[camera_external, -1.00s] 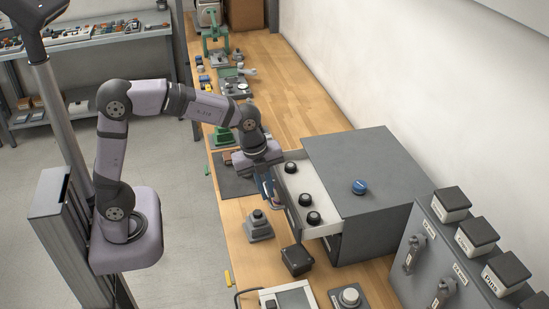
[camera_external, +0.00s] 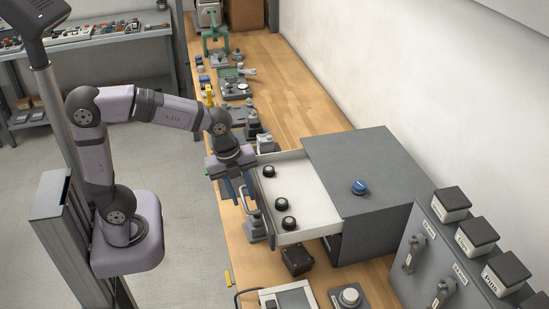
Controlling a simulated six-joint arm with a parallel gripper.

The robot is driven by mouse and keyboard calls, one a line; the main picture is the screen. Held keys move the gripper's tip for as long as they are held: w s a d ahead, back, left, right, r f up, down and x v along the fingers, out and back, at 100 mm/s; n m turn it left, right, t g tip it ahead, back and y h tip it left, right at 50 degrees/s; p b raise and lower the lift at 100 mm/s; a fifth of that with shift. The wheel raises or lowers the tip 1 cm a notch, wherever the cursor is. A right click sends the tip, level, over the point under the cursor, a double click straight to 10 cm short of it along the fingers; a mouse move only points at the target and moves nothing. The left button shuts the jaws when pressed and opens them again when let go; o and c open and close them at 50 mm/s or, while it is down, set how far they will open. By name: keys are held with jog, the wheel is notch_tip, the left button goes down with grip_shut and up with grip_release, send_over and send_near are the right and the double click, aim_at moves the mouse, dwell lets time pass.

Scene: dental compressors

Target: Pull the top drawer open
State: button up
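The top drawer (camera_external: 305,190) of the grey cabinet (camera_external: 375,175) stands far out to the left. Its white interior shows, with several black round knobs (camera_external: 281,204) inside along the front. Its handle (camera_external: 245,200) is a metal bar on the drawer front. My gripper (camera_external: 238,192) points down at the handle, with its blue fingers on either side of the bar. It appears shut on the handle; the exact contact is small and partly hidden.
A blue round knob (camera_external: 359,187) sits on the cabinet top. A black box (camera_external: 297,260) and a grey stand (camera_external: 256,228) are on the bench near the drawer. A grey panel with black-capped boxes (camera_external: 478,235) stands at the right. The bench behind the cabinet is clear.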

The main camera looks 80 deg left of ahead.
jog(key=shift+r, duration=0.15)
notch_tip(320, 180, up, 7)
jog(key=s, duration=0.1)
jog(key=shift+s+b, duration=0.2)
jog(key=shift+b, duration=0.25)
dwell(0.5)
jog(key=s+d+f+n+h, duration=0.2)
jog(key=d+f+n+h, duration=0.1)
jog(key=d+f+n, duration=0.55)
jog(key=s+a+f+n+g+y, duration=0.2)
jog(key=s+a+f+n+y, duration=0.1)
jog(key=s+a+f+n, duration=0.65)
notch_tip(320, 180, up, 14)
jog(key=d+r+p, duration=0.1)
jog(key=d+p, duration=0.1)
jog(key=p, duration=1.4)
jog(key=f+b, duration=0.1)
jog(key=f, duration=0.1)
jog(key=f+b, duration=0.1)
jog(key=b, duration=0.1)
jog(key=w+f+b, duration=0.1)
jog(key=f+b, duration=0.1)
jog(key=shift+a+f, duration=0.25)
jog(key=shift+f, duration=0.05)
